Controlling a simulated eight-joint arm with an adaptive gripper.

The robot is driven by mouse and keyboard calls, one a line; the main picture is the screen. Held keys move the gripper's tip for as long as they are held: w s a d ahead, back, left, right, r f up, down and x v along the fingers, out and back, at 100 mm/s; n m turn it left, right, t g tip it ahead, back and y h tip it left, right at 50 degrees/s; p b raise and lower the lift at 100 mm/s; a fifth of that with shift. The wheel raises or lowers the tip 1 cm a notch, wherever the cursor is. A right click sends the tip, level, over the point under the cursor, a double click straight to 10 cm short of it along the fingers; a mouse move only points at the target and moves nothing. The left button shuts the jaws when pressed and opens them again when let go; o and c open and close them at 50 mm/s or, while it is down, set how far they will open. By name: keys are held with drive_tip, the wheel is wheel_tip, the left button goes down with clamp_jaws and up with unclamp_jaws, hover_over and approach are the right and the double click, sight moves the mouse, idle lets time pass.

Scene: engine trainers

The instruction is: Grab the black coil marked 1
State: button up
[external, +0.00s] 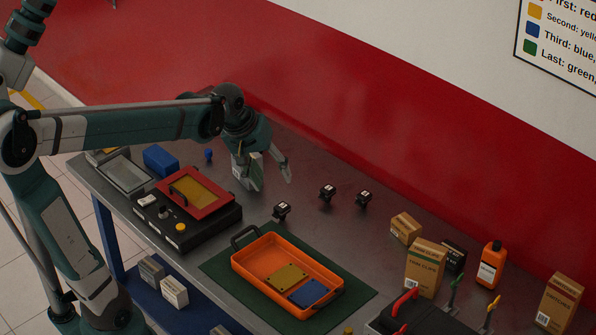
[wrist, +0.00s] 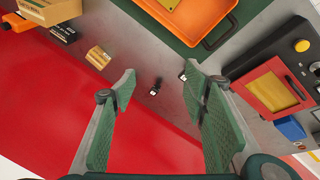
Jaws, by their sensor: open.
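Three small black coils with white markings stand on the grey workbench in the external view: a left coil (external: 282,210) near the orange tray, a middle coil (external: 327,193) and a right coil (external: 363,198). Their numbers are too small to read. My gripper (external: 268,176) is open and empty above the bench, behind and left of the coils. In the wrist view one coil (wrist: 155,87) shows between the open fingers of my gripper (wrist: 160,78). Another coil (wrist: 182,76) shows at the edge of the right finger. No third coil is clear there.
An orange tray (external: 242,268) with yellow and blue plates lies on a green mat in front. A red-framed device (external: 222,210) stands left. Cardboard boxes (external: 426,262) and an orange bottle (external: 490,264) stand right. A red wall (external: 400,130) runs behind the bench.

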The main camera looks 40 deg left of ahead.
drive_tip(key=w+a+f+n+g+p, duration=0.1)
drive_tip(key=w+a+n, duration=0.15)
drive_tip(key=w, duration=0.75)
drive_tip(key=n+g+h+p, duration=0.3)
drive_tip(key=n+p, duration=0.1)
drive_tip(key=n, duration=0.5)
approach(327, 188)
drive_tip(key=d+f, duration=0.1)
drive_tip(key=shift+a+f, duration=0.1)
drive_tip(key=shift+f, duration=0.65)
drive_tip(key=shift+x, duration=1.3)
drive_tip(key=shift+b+x, duration=0.45)
drive_tip(key=shift+x, duration=2.2)
